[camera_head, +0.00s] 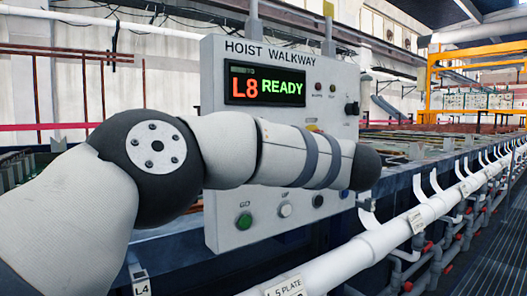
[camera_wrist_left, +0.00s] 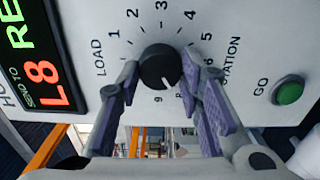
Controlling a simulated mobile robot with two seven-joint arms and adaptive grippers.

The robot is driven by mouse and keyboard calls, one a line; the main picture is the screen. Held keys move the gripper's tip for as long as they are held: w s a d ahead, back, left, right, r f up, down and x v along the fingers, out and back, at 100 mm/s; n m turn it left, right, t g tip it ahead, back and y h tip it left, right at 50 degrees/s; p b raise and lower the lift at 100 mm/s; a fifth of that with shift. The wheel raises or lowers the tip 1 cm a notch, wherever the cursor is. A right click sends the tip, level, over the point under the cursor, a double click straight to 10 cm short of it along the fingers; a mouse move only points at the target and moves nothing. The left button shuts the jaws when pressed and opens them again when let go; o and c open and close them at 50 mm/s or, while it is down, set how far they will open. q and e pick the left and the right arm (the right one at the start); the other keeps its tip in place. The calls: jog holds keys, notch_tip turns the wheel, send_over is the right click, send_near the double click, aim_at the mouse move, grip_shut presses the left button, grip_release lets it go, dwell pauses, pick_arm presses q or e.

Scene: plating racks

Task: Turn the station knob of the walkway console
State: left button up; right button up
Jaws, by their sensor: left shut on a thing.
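The station knob (camera_wrist_left: 160,67) is a round black knob with a white pointer mark, seen in the left wrist view. The dial around it has printed numbers, LOAD at left and STATION at right. The pointer faces down and slightly right, toward the 8. My left gripper (camera_wrist_left: 161,72) has one finger on each side of the knob and is shut on it. The walkway console (camera_head: 335,105) is a light grey panel; its display (camera_head: 265,87) reads L8 READY. In the head view my left arm crosses the panel and hides the knob and gripper. My right gripper is not in view.
A green GO button (camera_wrist_left: 289,92) sits right of the dial; it also shows in the head view (camera_head: 244,221). A white pipe (camera_head: 370,246) runs along the tank line at right.

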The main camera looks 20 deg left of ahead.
pick_arm(q)
jog(key=m, duration=0.6)
jog(key=shift+r, duration=0.1)
jog(key=shift+m, duration=0.3)
dwell(0.4)
jog(key=o, duration=1.2)
jog(key=shift+c, duration=0.2)
